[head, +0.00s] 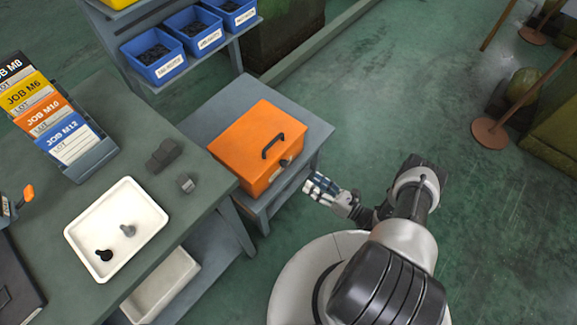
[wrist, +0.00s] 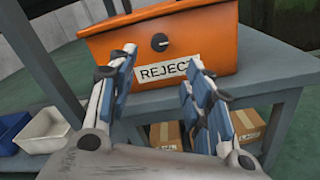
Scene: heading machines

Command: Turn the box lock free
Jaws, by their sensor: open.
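The orange box (head: 252,138) sits on a small grey stand, lid closed, with a black handle (head: 273,146) on its lid. In the wrist view its front (wrist: 205,42) carries a white REJECT label (wrist: 166,72). The round dark lock knob (wrist: 160,42) is above the label, with a small light mark on it. My gripper (head: 317,187) is in front of the box. In the wrist view my gripper (wrist: 157,72) has its blue-padded fingers spread apart, with the label and knob showing between and beyond them. It is empty and not touching the knob.
The grey stand (head: 318,132) has a lower shelf with cardboard boxes (wrist: 165,134). At left, a workbench (head: 150,115) holds a white tray (head: 150,230) with two small parts, and job cards. Blue bins (head: 153,57) stand on a rack behind.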

